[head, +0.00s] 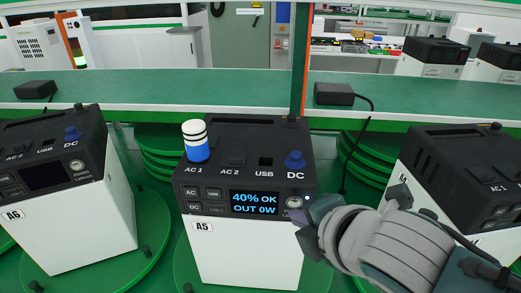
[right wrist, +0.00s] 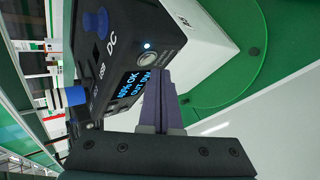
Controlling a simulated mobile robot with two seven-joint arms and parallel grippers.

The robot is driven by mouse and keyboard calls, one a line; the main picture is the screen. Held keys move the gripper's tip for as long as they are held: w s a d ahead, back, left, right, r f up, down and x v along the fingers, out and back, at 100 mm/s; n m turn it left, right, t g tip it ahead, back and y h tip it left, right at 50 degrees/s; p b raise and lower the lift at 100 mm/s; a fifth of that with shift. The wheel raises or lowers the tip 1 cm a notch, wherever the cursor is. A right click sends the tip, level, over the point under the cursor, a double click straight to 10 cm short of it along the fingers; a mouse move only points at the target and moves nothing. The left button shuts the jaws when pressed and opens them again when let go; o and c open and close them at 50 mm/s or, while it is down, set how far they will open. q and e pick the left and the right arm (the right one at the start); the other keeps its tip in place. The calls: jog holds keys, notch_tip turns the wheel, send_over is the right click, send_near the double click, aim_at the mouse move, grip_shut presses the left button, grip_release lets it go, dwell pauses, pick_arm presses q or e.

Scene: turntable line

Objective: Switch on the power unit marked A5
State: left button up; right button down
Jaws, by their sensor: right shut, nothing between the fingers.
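The power unit marked A5 (head: 245,250) stands upright in the middle of the head view, white below with a black top. Its display (head: 254,203) is lit and reads "40% OK" and "OUT 0W". Its round power button (head: 294,202) is at the right of the display; in the right wrist view the button (right wrist: 146,59) has a small light glowing beside it. A blue and white plug (head: 196,142) sits at AC 1. My right gripper (head: 303,213) is shut and empty, its fingertips close to the button; I cannot tell whether they touch. My left gripper is not in view.
Unit A6 (head: 75,225) stands at left with a dark display; another unit (head: 465,180) stands at right. They stand on green turntables (head: 160,255). A green shelf (head: 210,90) behind carries black power adapters (head: 335,94). An orange post (head: 299,60) rises behind A5.

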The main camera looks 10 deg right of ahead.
jog(key=s+p, duration=0.1)
jog(key=s, duration=0.1)
jog(key=s+a+p, duration=0.1)
jog(key=s, duration=0.1)
jog(key=shift+s+a, duration=0.2)
jog(key=shift+s, duration=0.2)
dwell(0.6)
